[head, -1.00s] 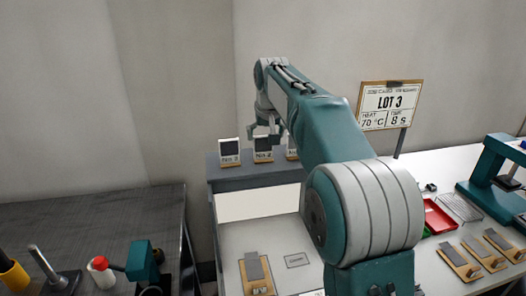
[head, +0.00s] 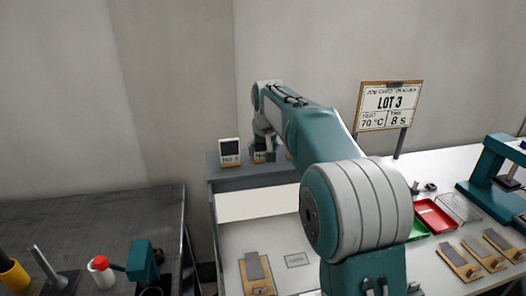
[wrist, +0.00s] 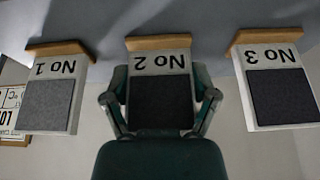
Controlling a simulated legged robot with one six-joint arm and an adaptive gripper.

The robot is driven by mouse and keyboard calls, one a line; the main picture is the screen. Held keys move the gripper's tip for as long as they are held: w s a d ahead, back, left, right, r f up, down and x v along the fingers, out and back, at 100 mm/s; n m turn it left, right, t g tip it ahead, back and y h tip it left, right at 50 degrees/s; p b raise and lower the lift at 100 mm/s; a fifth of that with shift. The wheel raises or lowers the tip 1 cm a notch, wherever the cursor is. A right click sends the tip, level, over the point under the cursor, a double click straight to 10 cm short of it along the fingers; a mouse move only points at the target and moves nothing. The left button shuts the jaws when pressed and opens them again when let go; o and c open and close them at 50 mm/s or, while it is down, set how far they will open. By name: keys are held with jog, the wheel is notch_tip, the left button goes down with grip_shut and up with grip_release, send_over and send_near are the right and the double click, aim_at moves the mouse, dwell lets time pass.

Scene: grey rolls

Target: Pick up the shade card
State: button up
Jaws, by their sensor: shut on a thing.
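Three shade cards with dark square swatches stand on wooden bases along a grey shelf. The wrist view shows them upside down: card No 1 (wrist: 50,98) with a mid-grey swatch at left, card No 2 (wrist: 160,62) in the middle, card No 3 (wrist: 275,92) at right with a dark swatch. My gripper (wrist: 160,98) has its fingers at both sides of card No 2 and is shut on it. Card No 2 seems still at its wooden base (wrist: 158,42). In the head view card No 3 (head: 230,151) shows left of my gripper (head: 266,148), which covers most of card No 2.
A "LOT 3" sign (head: 388,106) stands right of my arm. Red tray (head: 435,217), green tray (head: 417,230) and several plates on wooden boards lie on the right bench. A dark table (head: 90,225) with tools is at left. Space above the shelf is clear.

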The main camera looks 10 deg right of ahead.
aim_at(263, 158)
jog(key=shift+r, duration=0.3)
notch_tip(263, 158, up, 2)
jog(key=shift+r, duration=0.25)
jog(key=s+d+r, duration=0.2)
jog(key=s+r, duration=0.7)
jog(key=s, duration=0.5)
jog(key=shift+r, duration=0.4)
jog(key=shift+w+f, duration=0.1)
